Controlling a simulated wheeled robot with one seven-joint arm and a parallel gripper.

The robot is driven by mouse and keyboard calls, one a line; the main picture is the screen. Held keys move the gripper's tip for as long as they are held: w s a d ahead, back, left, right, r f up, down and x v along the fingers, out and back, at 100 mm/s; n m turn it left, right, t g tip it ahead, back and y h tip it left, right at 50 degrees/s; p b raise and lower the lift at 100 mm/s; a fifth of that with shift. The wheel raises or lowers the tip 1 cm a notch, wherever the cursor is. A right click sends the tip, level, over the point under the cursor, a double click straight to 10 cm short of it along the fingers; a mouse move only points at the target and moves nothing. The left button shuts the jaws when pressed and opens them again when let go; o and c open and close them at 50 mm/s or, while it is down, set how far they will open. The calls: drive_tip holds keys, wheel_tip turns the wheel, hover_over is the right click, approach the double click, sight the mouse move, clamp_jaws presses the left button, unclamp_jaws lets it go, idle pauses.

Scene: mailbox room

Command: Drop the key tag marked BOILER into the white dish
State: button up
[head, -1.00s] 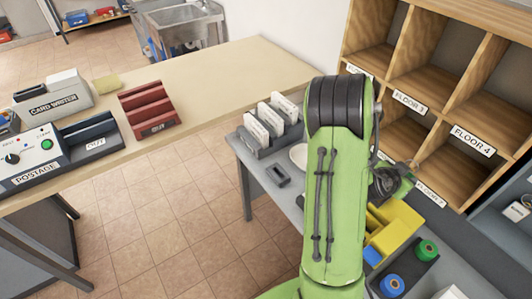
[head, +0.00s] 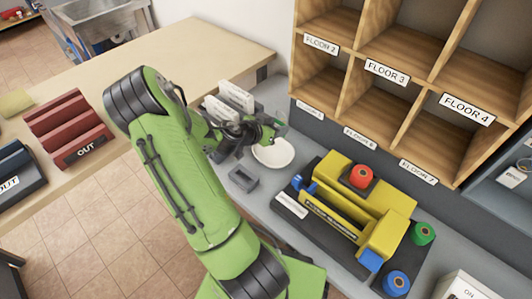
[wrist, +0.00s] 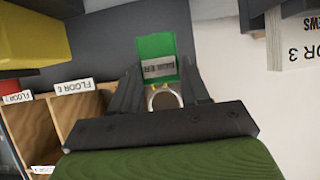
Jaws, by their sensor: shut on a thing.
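My gripper (head: 262,130) is shut on a green key tag (wrist: 157,48), which shows between the fingers in the wrist view with a metal ring near the jaws. Its grey label is upside down and hard to read, so I cannot confirm BOILER. The white dish (head: 273,153) sits on the grey bench, just below my gripper in the head view, its upper left partly covered by the gripper. I cannot tell the height of the tag above it.
A rack of white cards (head: 229,100) stands behind my gripper. A small dark tray (head: 243,179) lies near the dish. A yellow machine (head: 381,200) with coloured spools is to the right. Wooden pigeonholes (head: 393,70) rise behind. A red OUT tray (head: 68,130) is on the left table.

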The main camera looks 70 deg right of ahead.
wheel_tip(320, 180, down, 5)
drive_tip(key=shift+r+b, duration=0.1)
drive_tip(key=shift+b, duration=1.1)
drive_tip(key=o, duration=1.1)
drive_tip(key=p+v, duration=0.2)
drive_tip(key=v, duration=1.3)
drive_tip(key=shift+w+a+r, duration=0.15)
drive_tip(key=shift+w+a, duration=0.05)
drive_tip(key=shift+a, duration=0.1)
